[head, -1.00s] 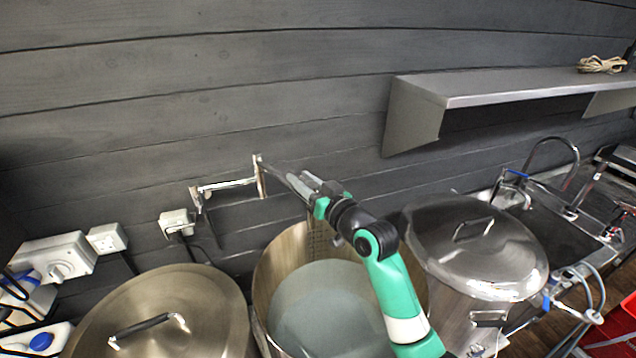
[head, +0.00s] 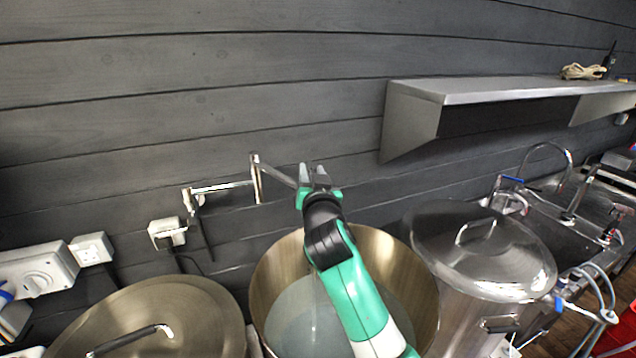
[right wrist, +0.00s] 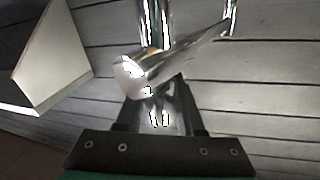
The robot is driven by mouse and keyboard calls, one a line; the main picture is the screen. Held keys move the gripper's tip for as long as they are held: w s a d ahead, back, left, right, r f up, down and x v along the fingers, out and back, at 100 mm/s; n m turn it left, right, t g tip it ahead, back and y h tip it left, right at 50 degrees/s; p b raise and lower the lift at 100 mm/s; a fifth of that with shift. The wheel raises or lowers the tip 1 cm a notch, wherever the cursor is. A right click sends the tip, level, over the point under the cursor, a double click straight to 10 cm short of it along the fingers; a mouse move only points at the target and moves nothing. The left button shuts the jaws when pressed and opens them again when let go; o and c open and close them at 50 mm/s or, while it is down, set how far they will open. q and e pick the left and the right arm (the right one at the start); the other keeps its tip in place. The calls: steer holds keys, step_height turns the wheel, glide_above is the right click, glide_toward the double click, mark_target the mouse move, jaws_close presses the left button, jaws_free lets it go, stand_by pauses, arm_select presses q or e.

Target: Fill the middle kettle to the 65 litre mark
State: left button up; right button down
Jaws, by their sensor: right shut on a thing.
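The middle kettle (head: 263,285) stands open between two lidded kettles, with pale water (head: 290,318) inside. A faint pale vertical streak shows over the water; I cannot tell surely whether it is a running stream. A chrome jointed wall tap (head: 225,187) reaches from the wall out over the kettle's back rim. My right gripper (head: 316,174) is at the tap's outer end, shut on its chrome part, which shows between the jaws in the right wrist view (right wrist: 160,112). My arm covers part of the kettle, and I cannot read its litre marks. My left gripper is out of view.
Lidded kettles stand at left (head: 150,315) and right (head: 480,250). A metal shelf (head: 500,92) hangs on the wall at upper right, with a sink (head: 550,232) below it. Sockets (head: 165,234) are on the wall at left. The wall above the tap is bare.

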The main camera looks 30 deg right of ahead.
stand_by(0.3)
steer(key=c, duration=0.8)
jaws_free()
steer(key=shift+c, duration=0.2)
steer(key=shift+s+a, duration=0.3)
steer(key=shift+s, duration=0.2)
steer(key=v, duration=0.4)
steer(key=shift+s+f+b, duration=0.1)
steer(key=shift+s+b, duration=0.05)
steer(key=shift+b, duration=0.2)
steer(key=p+v, duration=0.6)
steer(key=p, duration=0.1)
